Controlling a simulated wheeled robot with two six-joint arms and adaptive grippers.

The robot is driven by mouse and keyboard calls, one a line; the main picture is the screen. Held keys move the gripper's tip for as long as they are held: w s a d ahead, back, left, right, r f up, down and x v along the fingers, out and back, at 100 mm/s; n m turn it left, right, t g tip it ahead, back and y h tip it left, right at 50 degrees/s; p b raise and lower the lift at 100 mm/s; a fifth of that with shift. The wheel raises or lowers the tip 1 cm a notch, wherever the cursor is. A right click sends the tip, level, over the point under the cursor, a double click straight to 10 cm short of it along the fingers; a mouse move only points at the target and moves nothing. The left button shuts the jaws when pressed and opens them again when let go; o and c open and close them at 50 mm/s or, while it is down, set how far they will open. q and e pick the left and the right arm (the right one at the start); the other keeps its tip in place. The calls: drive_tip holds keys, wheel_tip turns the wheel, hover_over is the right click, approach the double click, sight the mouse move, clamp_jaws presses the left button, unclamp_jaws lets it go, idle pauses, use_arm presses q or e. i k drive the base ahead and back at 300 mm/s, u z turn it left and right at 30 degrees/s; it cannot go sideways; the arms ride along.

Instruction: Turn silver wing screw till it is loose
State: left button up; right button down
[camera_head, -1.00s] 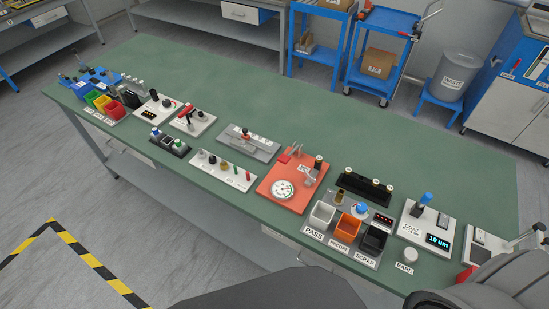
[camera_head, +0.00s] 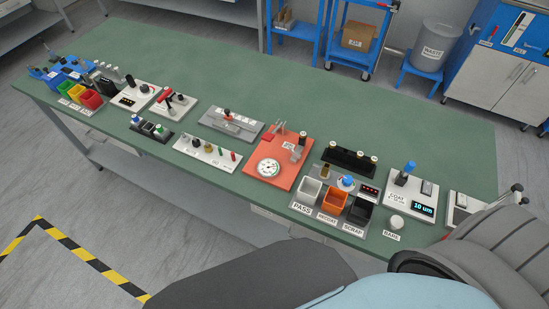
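I cannot pick out the silver wing screw for certain at this size. An orange plate (camera_head: 277,178) near the front of the bench carries a round white dial (camera_head: 269,168) and small silver metal parts (camera_head: 297,149), too small to make out. A silver rod with dark ends (camera_head: 508,194) shows at the right end of the bench, partly hidden behind a large grey ribbed shape. Large dark and grey parts, likely my arms, fill the bottom and lower right. Neither gripper's fingers show.
The green bench (camera_head: 400,120) is clear along its back half. Coloured bins (camera_head: 78,95) and several small fixtures stand left.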

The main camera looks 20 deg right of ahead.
sight(295, 156)
drive_tip(key=u, duration=1.65)
drive_tip(key=i, duration=1.15)
drive_tip(key=z, duration=3.3)
drive_tip(key=i, duration=0.5)
drive_tip(key=z, duration=0.1)
